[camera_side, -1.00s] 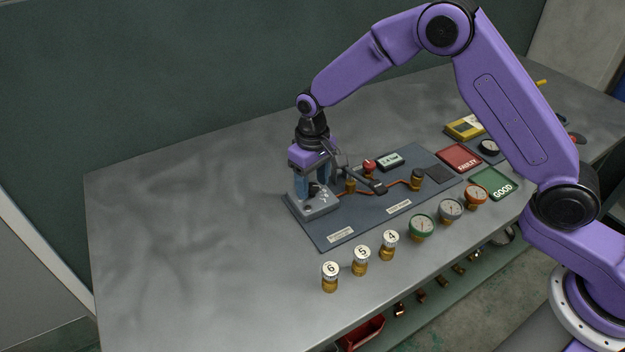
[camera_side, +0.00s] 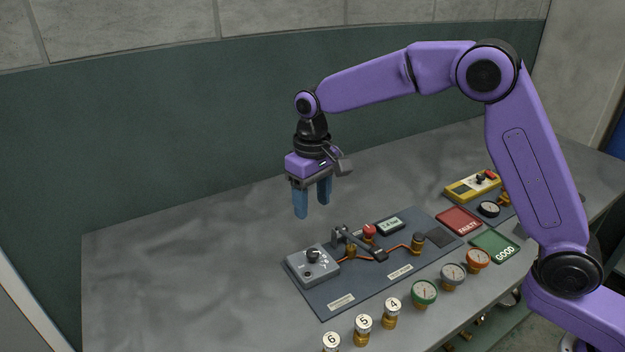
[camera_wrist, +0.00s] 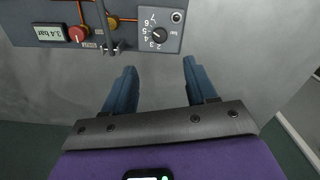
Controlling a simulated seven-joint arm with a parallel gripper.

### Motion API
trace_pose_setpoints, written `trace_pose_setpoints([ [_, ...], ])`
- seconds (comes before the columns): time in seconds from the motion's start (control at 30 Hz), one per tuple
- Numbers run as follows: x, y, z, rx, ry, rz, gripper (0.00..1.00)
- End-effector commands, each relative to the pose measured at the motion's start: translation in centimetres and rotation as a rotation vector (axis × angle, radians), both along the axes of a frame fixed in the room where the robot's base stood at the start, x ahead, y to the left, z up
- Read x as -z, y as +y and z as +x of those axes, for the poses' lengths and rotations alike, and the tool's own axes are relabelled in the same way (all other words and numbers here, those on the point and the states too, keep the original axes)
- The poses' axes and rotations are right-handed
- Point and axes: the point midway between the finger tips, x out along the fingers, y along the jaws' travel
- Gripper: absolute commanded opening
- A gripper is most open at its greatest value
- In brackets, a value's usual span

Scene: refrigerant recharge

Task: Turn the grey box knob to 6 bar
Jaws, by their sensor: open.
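The grey box (camera_side: 312,268) with a black knob (camera_side: 313,254) sits at the left end of the dark board. The wrist view shows the box (camera_wrist: 172,46) at the top, with its knob (camera_wrist: 159,35) and a printed scale numbered from 2 to 7 in bar. I cannot tell for sure which number the knob points to. My gripper (camera_side: 312,207) is above the box, open and empty, with its two blue fingers pointing down. In the wrist view the open fingers (camera_wrist: 159,66) are apart, with bare bench between them. The display (camera_wrist: 49,33) seems to read 3.4 bar.
The board (camera_side: 345,300) also carries a red knob (camera_side: 369,231), a lever and copper pipe. Numbered brass fittings (camera_side: 363,332) and round gauges (camera_side: 424,292) line its front side. Red (camera_side: 459,220) and green (camera_side: 496,246) trays lie right. The bench left is clear.

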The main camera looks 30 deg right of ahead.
Motion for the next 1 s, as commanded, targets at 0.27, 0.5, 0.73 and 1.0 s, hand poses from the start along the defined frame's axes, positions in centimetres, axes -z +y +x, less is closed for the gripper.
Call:
trace_pose_setpoints([
  [0.27,-3.8,0.0,0.0,0.001,-0.001,0.000,0.57],
  [0.5,-4.4,-0.1,0.0,0.001,0.000,0.000,0.57],
  [0.73,-4.4,0.0,0.0,0.001,0.000,0.000,0.57],
  [1.0,-4.5,-0.1,-0.7,-0.020,-0.001,0.000,0.57],
])
